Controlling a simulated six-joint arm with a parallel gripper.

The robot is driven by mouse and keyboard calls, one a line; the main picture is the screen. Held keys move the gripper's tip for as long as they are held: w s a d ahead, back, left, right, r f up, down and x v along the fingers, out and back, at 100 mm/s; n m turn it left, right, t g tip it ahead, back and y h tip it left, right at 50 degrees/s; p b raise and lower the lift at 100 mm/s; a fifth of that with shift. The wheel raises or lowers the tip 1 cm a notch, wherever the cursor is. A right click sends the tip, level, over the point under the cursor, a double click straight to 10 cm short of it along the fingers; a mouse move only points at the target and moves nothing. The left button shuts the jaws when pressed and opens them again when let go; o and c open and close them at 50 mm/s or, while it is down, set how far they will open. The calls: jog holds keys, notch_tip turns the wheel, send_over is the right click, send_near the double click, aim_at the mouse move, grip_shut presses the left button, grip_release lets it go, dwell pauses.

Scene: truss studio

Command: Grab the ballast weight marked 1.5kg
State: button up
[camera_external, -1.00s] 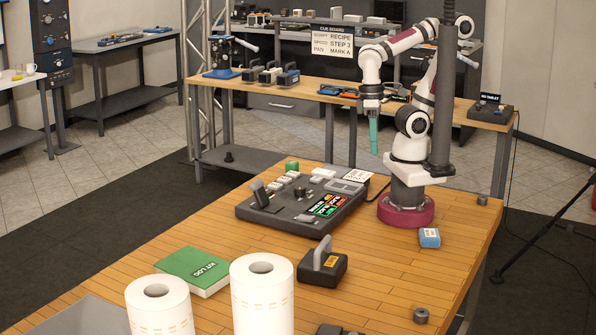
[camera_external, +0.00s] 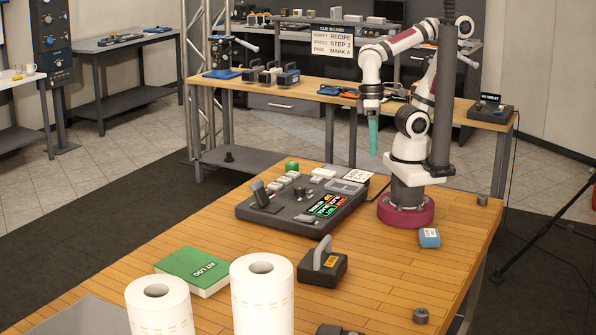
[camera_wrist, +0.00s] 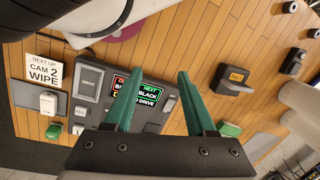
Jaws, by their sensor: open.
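My gripper (camera_external: 373,150) hangs with teal fingers pointing down, above and behind the console, well away from the front block. In the wrist view my gripper (camera_wrist: 156,80) is open, with nothing between its fingers.
The dark console (camera_external: 280,218) with buttons and a small screen lies between my gripper and the front block. A green book (camera_external: 194,270), two white rolls (camera_external: 262,310), a blue box (camera_external: 429,238) and a grey cylinder (camera_external: 421,315) stand around. Bare wood lies right of the block.

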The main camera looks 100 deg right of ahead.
jog(key=w+a+r+n+h, duration=0.1)
jog(key=w+a+r+n, duration=0.3)
jog(key=w+n, duration=0.45)
jog(key=n+h, duration=0.2)
jog(key=n, duration=0.9)
send_over(323, 242)
jog(key=a, duration=0.2)
notch_tip(323, 242, down, 6)
jog(key=r, duration=0.1)
jog(key=shift+m, duration=0.25)
jog(key=f, duration=0.5)
jog(key=d+f, duration=0.1)
jog(key=f, duration=0.4)
jog(key=d+f, duration=0.1)
jog(key=f, duration=0.4)
jog(key=shift+f, duration=0.2)
grip_shut()
